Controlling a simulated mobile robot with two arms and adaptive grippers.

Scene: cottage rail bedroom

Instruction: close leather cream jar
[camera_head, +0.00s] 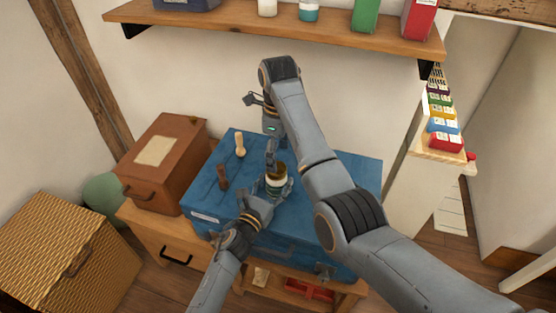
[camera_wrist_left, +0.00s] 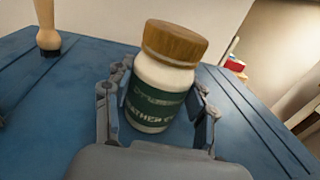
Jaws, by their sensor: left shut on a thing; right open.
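The leather cream jar (camera_head: 276,185) is white with a dark green label and stands on a blue chest. Its brown wooden lid (camera_head: 278,170) sits on its mouth; the lid also shows in the left wrist view (camera_wrist_left: 175,42). I cannot tell whether it is fully tight. My left gripper (camera_head: 277,190) is shut around the jar's body (camera_wrist_left: 155,98), one finger on each side. My right gripper (camera_head: 271,155) is open and empty, pointing down just above and behind the lid in the head view. It does not show in the left wrist view.
The blue chest (camera_head: 205,192) bears a pale-handled brush (camera_head: 239,145) and a dark brush (camera_head: 223,178). A brown leather case (camera_head: 165,185) stands to the left, with a wicker box (camera_head: 65,250) beyond. A wall shelf (camera_head: 270,38) with containers hangs above. The chest's right part looks clear.

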